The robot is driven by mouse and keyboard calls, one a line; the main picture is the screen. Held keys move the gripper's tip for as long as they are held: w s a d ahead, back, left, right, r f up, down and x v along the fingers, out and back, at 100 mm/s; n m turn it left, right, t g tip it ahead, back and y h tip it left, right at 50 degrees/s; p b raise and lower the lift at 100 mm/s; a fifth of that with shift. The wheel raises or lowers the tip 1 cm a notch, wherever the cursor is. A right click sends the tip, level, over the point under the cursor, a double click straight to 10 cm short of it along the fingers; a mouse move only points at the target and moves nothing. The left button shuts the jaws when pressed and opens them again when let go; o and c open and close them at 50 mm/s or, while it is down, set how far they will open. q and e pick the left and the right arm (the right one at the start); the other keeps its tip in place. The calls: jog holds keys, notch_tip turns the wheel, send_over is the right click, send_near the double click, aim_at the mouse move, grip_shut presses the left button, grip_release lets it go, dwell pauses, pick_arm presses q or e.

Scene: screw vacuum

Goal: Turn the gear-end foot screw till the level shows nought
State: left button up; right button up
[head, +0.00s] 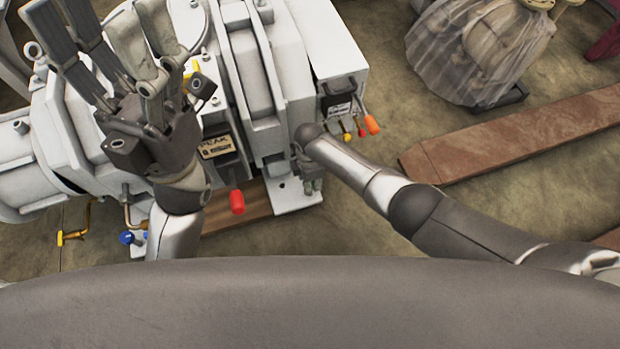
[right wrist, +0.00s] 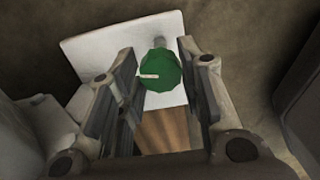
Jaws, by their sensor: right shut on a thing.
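A green faceted knob (right wrist: 161,80), the foot screw's head, shows in the right wrist view with a small pale mark on its left. It stands over a white foot plate (right wrist: 90,48), and a short grey post is behind it. My right gripper (right wrist: 157,52) is shut on this knob, one finger on each side. In the head view my right gripper (head: 311,178) points down beside the white machine (head: 291,68) and hides the knob. My left gripper (head: 96,24) is open and empty, raised over the machine's left part. I cannot make out a level or its reading.
A red-tipped lever (head: 237,202) and an orange-tipped lever (head: 371,124) stick out from the machine's front. A wooden board (head: 515,133) lies on the floor at right. A covered object (head: 478,45) stands at the upper right. Floor between the board and covered object is clear.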

jog(key=shift+n, duration=0.5)
jog(key=o, duration=1)
jog(key=shift+o, duration=0.2)
jog(key=shift+r, duration=0.1)
notch_tip(320, 180, up, 12)
dwell(0.6)
